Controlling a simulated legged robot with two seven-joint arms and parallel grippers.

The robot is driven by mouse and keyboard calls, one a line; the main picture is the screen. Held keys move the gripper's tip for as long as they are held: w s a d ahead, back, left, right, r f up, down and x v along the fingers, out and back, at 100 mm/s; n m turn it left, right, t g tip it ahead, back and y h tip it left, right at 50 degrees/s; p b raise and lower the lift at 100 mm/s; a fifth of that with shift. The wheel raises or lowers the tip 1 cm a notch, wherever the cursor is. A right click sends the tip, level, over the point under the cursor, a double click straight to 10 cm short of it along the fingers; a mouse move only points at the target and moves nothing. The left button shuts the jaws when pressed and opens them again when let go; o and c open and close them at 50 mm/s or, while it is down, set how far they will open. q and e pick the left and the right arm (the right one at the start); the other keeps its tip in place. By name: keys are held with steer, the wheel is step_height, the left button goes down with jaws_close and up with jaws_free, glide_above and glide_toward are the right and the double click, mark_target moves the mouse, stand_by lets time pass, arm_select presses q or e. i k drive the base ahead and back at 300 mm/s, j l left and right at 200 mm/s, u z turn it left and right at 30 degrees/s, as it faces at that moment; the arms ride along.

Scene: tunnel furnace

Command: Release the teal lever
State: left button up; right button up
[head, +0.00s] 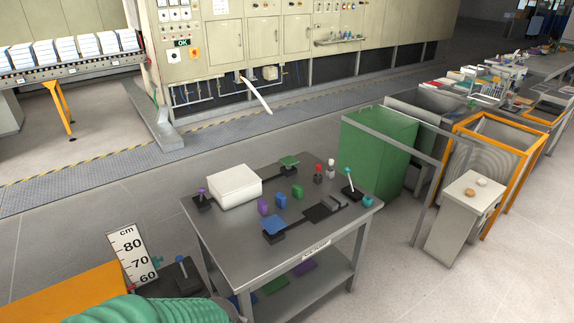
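A lever with a pale teal knob (348,170) stands on a black base at the right end of the grey metal table (225,228). Its thin rod leans slightly to the left. A second lever with a blue-teal handle (183,261) stands on a dark box at the lower left, beside the table. I cannot tell for sure which of the two is the teal lever. Neither of my grippers is in view, and nothing is seen touching either lever.
The table holds a white box (234,186), a purple-knobbed lever (201,194), a teal block (367,201) and several small coloured blocks. A green bin (380,150) stands behind its right side. A ribbed green object (150,310) fills the bottom left.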

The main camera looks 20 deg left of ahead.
mark_target(347, 170)
steer(key=i+u, duration=0.2)
steer(key=u, duration=0.7)
steer(key=i+l+u, duration=0.3)
steer(key=i+l, duration=0.15)
steer(key=l, duration=0.15)
steer(key=i+l+u, duration=0.1)
steer(key=l, duration=0.25)
steer(key=i+l+u, duration=0.3)
steer(key=l, duration=0.4)
steer(key=i+l, duration=0.35)
steer(key=l, duration=0.25)
